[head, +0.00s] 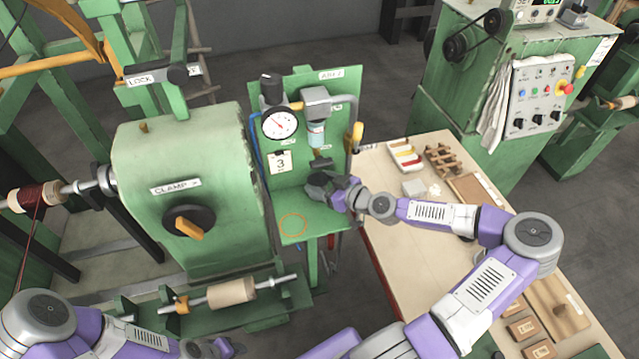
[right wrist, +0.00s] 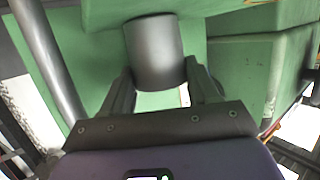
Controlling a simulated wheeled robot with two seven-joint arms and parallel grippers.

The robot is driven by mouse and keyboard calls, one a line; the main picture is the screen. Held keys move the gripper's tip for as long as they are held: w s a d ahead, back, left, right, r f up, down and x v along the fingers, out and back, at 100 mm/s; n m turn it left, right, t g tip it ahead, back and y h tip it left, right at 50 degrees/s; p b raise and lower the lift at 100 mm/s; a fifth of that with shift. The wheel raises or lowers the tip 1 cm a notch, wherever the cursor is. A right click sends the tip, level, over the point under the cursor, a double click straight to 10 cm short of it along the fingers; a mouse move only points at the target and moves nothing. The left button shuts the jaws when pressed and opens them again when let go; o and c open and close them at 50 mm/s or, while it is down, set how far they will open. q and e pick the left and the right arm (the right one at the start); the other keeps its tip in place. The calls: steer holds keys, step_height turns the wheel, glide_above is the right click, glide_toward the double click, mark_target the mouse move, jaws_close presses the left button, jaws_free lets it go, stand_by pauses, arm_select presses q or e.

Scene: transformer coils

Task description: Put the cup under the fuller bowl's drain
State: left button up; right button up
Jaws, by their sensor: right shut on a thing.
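My right gripper (head: 322,186) is at the green panel stand (head: 345,85), over its lower shelf and below the filter unit. In the right wrist view its fingers (right wrist: 160,82) are shut on a plain dark grey cylinder, the cup (right wrist: 155,45). In the head view the cup is hard to tell apart from the dark gripper. A small bluish clear bowl (head: 316,136) hangs under a grey housing (head: 316,104) on the panel. Its fill level and drain are too small to read. I cannot make out a second bowl. My left gripper is not clearly seen.
A round gauge (head: 280,124) and a tag marked 3 (head: 279,162) are on the panel. An orange ring (head: 293,224) marks the bare shelf front. A green clamp machine (head: 190,150) stands left. A workbench (head: 400,235) with a small tray (head: 405,155) and blocks is right.

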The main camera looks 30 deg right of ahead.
steer(key=o, duration=1.1)
steer(key=shift+w+f, duration=0.1)
steer(key=shift+w, duration=0.05)
steer(key=shift+c, duration=0.2)
steer(key=shift+r, duration=0.25)
steer(key=shift+s+d, duration=0.1)
steer(key=shift+s, duration=0.25)
steer(key=p+v, duration=0.2)
steer(key=v, duration=0.9)
steer(key=shift+p, duration=0.4)
steer(key=shift+s+r, duration=0.1)
steer(key=shift+r, duration=0.05)
